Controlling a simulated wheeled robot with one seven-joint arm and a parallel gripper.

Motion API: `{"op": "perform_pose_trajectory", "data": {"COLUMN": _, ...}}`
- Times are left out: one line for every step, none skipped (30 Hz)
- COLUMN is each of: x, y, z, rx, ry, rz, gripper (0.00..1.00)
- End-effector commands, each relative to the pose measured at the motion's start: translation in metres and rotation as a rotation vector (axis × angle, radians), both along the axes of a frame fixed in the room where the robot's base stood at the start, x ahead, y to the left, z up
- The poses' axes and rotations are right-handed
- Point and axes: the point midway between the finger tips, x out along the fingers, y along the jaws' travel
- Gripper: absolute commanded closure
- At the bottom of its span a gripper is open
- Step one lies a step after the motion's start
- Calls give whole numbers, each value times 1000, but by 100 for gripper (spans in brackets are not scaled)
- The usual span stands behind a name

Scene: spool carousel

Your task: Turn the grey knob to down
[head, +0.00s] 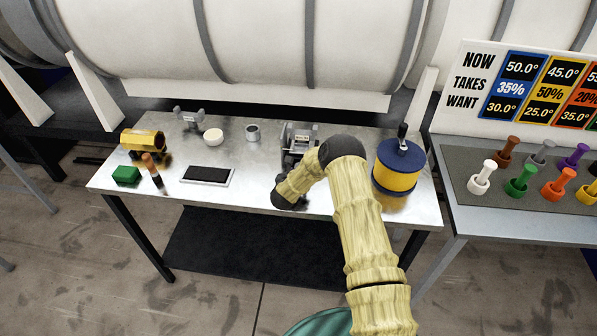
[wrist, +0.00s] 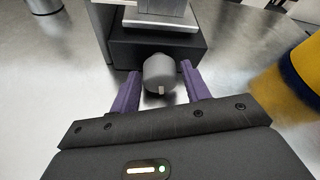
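The grey knob (wrist: 159,72) sits on the front of a dark box (wrist: 155,48) under a grey device in the wrist view. A pale mark on the knob shows at its lower edge and points toward the bottom of the picture. My gripper (wrist: 160,72) is open, with one purple finger on each side of the knob. A small gap shows between each finger and the knob. In the head view the grey device (head: 299,131) stands on the metal table, and my arm hides the knob and most of my gripper.
A blue and yellow spool (head: 397,168) stands close on the right. A black-screened tablet (head: 208,175), a white bowl (head: 213,137), a grey cup (head: 252,132) and a green block (head: 126,175) lie to the left. A board of coloured pegs (head: 460,160) is at the far right.

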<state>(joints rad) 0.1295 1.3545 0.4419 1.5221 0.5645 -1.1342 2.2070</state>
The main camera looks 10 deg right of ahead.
Motion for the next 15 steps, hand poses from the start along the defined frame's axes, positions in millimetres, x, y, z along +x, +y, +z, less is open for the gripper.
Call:
{"op": "perform_pose_trajectory", "data": {"x": 0, "y": 0, "z": 0, "rx": 0, "ry": 0, "rz": 0, "gripper": 43}}
{"op": "perform_pose_trajectory", "data": {"x": 0, "y": 0, "z": 0, "rx": 0, "ry": 0, "rz": 0, "gripper": 42}}
{"op": "perform_pose_trajectory", "data": {"x": 0, "y": 0, "z": 0, "rx": 1, "ry": 0, "rz": 0, "gripper": 42}}
{"op": "perform_pose_trajectory", "data": {"x": 0, "y": 0, "z": 0, "rx": 1, "ry": 0, "rz": 0, "gripper": 42}}
{"op": "perform_pose_trajectory", "data": {"x": 0, "y": 0, "z": 0, "rx": 1, "ry": 0, "rz": 0, "gripper": 42}}
{"op": "perform_pose_trajectory", "data": {"x": 0, "y": 0, "z": 0, "rx": 1, "ry": 0, "rz": 0, "gripper": 42}}
{"op": "perform_pose_trajectory", "data": {"x": 0, "y": 0, "z": 0, "rx": 1, "ry": 0, "rz": 0, "gripper": 42}}
{"op": "perform_pose_trajectory", "data": {"x": 0, "y": 0, "z": 0, "rx": 1, "ry": 0, "rz": 0, "gripper": 42}}
{"op": "perform_pose_trajectory", "data": {"x": -1, "y": 0, "z": 0, "rx": 1, "ry": 0, "rz": 0, "gripper": 42}}
{"op": "perform_pose_trajectory", "data": {"x": -1, "y": 0, "z": 0, "rx": 1, "ry": 1, "rz": -1, "gripper": 42}}
{"op": "perform_pose_trajectory", "data": {"x": -2, "y": 1, "z": 0, "rx": 1, "ry": 1, "rz": -1, "gripper": 42}}
{"op": "perform_pose_trajectory", "data": {"x": -4, "y": 2, "z": 1, "rx": 1, "ry": 1, "rz": -1, "gripper": 42}}
{"op": "perform_pose_trajectory", "data": {"x": -5, "y": 2, "z": 2, "rx": 1, "ry": 1, "rz": -1, "gripper": 42}}
{"op": "perform_pose_trajectory", "data": {"x": -7, "y": 3, "z": 2, "rx": 2, "ry": 1, "rz": 0, "gripper": 42}}
{"op": "perform_pose_trajectory", "data": {"x": -10, "y": 5, "z": 4, "rx": 1, "ry": 1, "rz": -1, "gripper": 42}}
